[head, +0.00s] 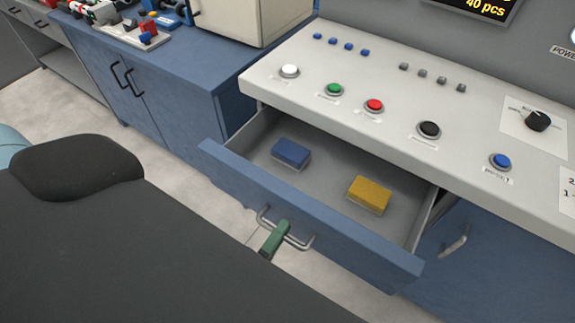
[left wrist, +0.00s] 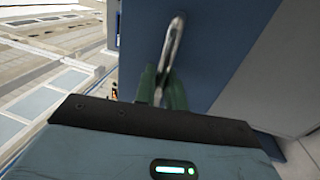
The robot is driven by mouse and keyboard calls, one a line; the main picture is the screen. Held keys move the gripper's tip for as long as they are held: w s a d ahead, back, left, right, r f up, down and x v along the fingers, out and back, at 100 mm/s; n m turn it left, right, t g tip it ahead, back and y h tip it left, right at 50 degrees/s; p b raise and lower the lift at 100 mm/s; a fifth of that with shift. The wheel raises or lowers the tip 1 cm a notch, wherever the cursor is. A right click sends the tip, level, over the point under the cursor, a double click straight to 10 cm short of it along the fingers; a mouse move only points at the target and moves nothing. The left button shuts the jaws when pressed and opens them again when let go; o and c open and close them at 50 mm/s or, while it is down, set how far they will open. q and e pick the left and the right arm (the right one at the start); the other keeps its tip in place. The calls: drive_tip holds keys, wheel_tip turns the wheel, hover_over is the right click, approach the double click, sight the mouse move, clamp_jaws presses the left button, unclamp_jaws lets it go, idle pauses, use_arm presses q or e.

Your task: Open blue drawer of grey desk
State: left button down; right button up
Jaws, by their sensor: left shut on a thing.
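The blue drawer (head: 345,240) of the grey desk (head: 300,82) stands pulled out, its grey inside showing. A metal bar handle (head: 299,243) is on its blue front. My left gripper (head: 273,238) has green fingers and is shut on this handle, near the middle of the bar. In the left wrist view the green fingers (left wrist: 162,88) close around the metal handle (left wrist: 175,40) in front of the blue drawer front (left wrist: 205,45). My right gripper is in neither view.
A blue block (head: 291,153) and a yellow block (head: 369,194) lie in the drawer. Push buttons and a black knob (head: 538,121) sit on the desk top. A blue cabinet (head: 165,85) stands to the left. Bare floor (head: 180,185) shows left of the drawer.

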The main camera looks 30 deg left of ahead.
use_arm(q)
drive_tip(key=shift+s, duration=0.15)
drive_tip(key=c, duration=1.6)
unclamp_jaws()
drive_tip(key=s+f+b, duration=0.1)
drive_tip(key=s, duration=0.6)
drive_tip(key=shift+s+f+b, duration=0.25)
drive_tip(key=shift+s+b, duration=0.1)
